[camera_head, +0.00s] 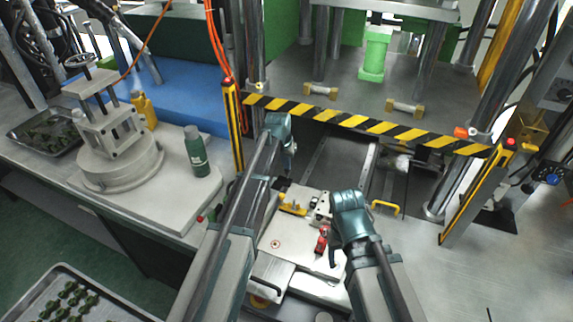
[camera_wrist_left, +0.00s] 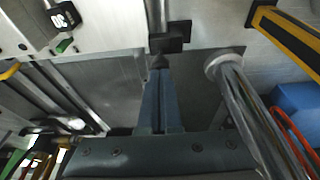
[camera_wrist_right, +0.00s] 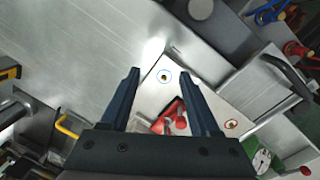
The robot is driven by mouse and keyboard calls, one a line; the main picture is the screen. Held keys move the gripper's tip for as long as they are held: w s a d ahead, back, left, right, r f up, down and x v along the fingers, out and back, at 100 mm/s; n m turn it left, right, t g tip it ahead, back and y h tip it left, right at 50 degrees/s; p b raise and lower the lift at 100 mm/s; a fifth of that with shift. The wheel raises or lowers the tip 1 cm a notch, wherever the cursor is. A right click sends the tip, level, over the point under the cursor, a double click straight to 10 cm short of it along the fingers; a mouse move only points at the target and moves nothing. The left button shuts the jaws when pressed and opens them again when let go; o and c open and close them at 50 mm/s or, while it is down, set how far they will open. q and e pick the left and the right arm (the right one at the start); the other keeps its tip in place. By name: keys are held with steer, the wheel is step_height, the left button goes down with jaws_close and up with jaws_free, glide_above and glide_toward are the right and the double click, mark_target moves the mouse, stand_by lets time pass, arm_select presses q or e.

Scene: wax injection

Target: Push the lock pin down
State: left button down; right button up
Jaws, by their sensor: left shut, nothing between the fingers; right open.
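A white mold plate (camera_head: 290,240) lies on the bench between my arms; it also shows in the left wrist view (camera_wrist_left: 110,22). A black block on a metal rod (camera_wrist_left: 170,38) sticks out from its edge and looks like the lock pin; in the head view it is a small dark patch (camera_head: 281,184). My left gripper (camera_head: 291,172) is shut and empty; its fingertips (camera_wrist_left: 158,64) are close to the black block, and I cannot tell whether they touch. My right gripper (camera_wrist_right: 160,83) is open and empty above the plate, near a red clamp (camera_wrist_right: 172,118).
A yellow-black striped bar (camera_head: 370,124) crosses the press front behind the grippers. A metal column (camera_wrist_left: 235,100) stands right of the left fingers. A yellow handle (camera_head: 386,208) is right of the plate. A green bottle (camera_head: 195,152) stands on the left bench.

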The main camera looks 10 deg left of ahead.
arm_select(q)
step_height(320, 180, down, 3)
steer(key=b, duration=0.3)
arm_select(e)
step_height(320, 180, down, 3)
steer(key=shift+r, duration=0.1)
arm_select(q)
steer(key=shift+s+r, duration=0.2)
arm_select(e)
steer(key=shift+s, duration=0.15)
steer(key=shift+r, duration=0.15)
arm_select(q)
steer(key=shift+w+r+p, duration=0.1)
steer(key=shift+r+p, duration=0.25)
steer(key=shift+p, duration=0.2)
arm_select(e)
steer(key=shift+w+r, duration=0.2)
steer(key=shift+r, duration=0.15)
arm_select(q)
steer(key=w+p+v, duration=0.1)
steer(key=p+v, duration=1.2)
steer(key=shift+r, duration=0.3)
arm_select(e)
step_height(320, 180, up, 13)
steer(key=shift+a, duration=0.15)
